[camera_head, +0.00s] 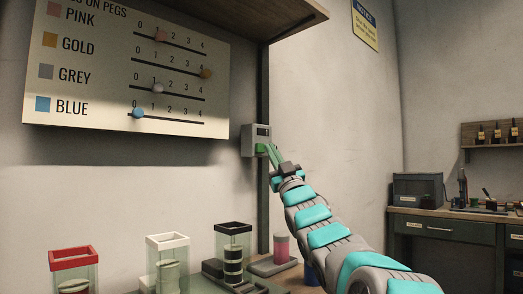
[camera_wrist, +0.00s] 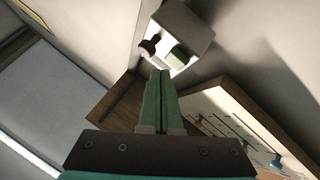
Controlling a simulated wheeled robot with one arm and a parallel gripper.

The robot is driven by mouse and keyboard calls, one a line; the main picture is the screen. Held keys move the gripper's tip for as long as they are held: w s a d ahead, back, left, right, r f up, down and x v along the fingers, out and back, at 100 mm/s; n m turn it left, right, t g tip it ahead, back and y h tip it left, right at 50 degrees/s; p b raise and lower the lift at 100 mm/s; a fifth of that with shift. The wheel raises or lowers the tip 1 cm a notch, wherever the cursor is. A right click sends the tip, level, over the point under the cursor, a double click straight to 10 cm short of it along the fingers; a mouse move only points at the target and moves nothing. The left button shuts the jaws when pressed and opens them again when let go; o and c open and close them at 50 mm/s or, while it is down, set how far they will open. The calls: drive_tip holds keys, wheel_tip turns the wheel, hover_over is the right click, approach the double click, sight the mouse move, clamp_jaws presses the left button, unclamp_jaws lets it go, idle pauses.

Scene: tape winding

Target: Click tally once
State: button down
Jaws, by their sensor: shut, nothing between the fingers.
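The tally (camera_head: 257,133) is a small grey box on a dark upright post, with a dark display window and a green button (camera_head: 260,148) low on its face. In the wrist view the tally (camera_wrist: 187,25) is at the top, with the green button (camera_wrist: 177,57) and a dark round knob (camera_wrist: 149,46) on it. My gripper (camera_head: 268,148) has green fingers, shut and empty, with tips close to the button. In the wrist view the fingertips (camera_wrist: 160,74) lie just below and left of the button, seemingly a little apart. The display's figure is too small to read.
A board (camera_head: 100,105) with coloured beads on sliders hangs left of the post. Below stand clear bins with a red rim (camera_head: 74,258), white rim (camera_head: 167,241) and black rim (camera_head: 233,228), and a pink spool (camera_head: 281,248). A workbench (camera_head: 445,228) is at right.

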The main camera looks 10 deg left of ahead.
drive_tip(key=s+d, duration=0.1)
drive_tip(key=d, duration=0.1)
drive_tip(key=s+d, duration=0.1)
drive_tip(key=s, duration=0.1)
drive_tip(key=shift+d, duration=0.4)
idle(0.9)
